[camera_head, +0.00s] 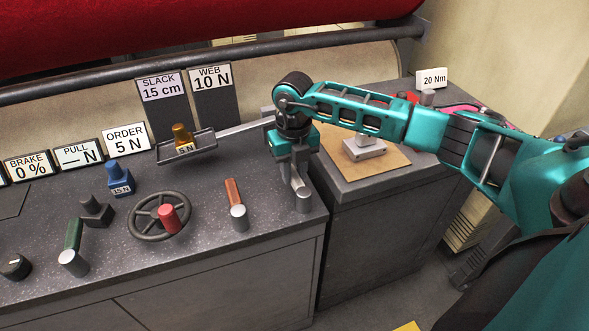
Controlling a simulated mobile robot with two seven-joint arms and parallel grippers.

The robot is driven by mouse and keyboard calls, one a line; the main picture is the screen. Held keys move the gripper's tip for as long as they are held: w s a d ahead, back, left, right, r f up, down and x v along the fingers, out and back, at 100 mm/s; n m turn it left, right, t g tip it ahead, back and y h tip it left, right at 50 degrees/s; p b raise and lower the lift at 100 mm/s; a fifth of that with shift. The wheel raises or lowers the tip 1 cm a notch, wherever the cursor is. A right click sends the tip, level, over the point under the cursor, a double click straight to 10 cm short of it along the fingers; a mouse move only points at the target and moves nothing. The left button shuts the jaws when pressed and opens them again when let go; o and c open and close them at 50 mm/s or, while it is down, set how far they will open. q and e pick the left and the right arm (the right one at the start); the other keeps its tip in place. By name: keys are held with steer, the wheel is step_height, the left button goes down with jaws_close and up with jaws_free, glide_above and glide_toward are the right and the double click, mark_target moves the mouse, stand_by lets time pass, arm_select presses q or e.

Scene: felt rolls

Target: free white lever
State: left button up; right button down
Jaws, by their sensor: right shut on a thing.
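My right gripper (292,172) points down at the right end of the grey console and is shut on a lever there. The lever's silver round base (304,201) shows just below the fingers. Its handle is mostly hidden by the gripper, so I cannot clearly see its colour; I take it for the white lever. To its left stand an orange-brown lever (233,192) and a green lever (73,235), each on a silver round base. My left gripper is not in view.
A small tray (203,149) with a brass 5 N weight (182,135) hangs on an arm left of my gripper. A handwheel (138,223) with a red knob, a blue weight (119,178) and dark knobs sit on the console (190,268). A side cabinet (350,190) stands right.

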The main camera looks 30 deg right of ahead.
steer(key=n, duration=0.1)
steer(key=a+n, duration=0.1)
steer(key=shift+w+a+n+b, duration=0.1)
steer(key=shift+w+n+b, duration=0.05)
steer(key=shift+n+b, duration=0.25)
steer(key=a+n, duration=0.1)
steer(key=n, duration=0.2)
steer(key=shift+s+a+b, duration=0.2)
steer(key=shift+a+b, duration=0.15)
steer(key=shift+b, duration=0.05)
steer(key=n, duration=0.1)
steer(key=a+n+b, duration=0.1)
steer(key=n, duration=0.1)
steer(key=s+a+n, duration=0.1)
steer(key=n, duration=0.1)
steer(key=shift+s, duration=0.1)
steer(key=shift+s+a+n, duration=0.15)
steer(key=shift+n, duration=0.45)
steer(key=shift+r+b, duration=0.1)
steer(key=shift+b, duration=0.2)
steer(key=c, duration=0.9)
jaws_free()
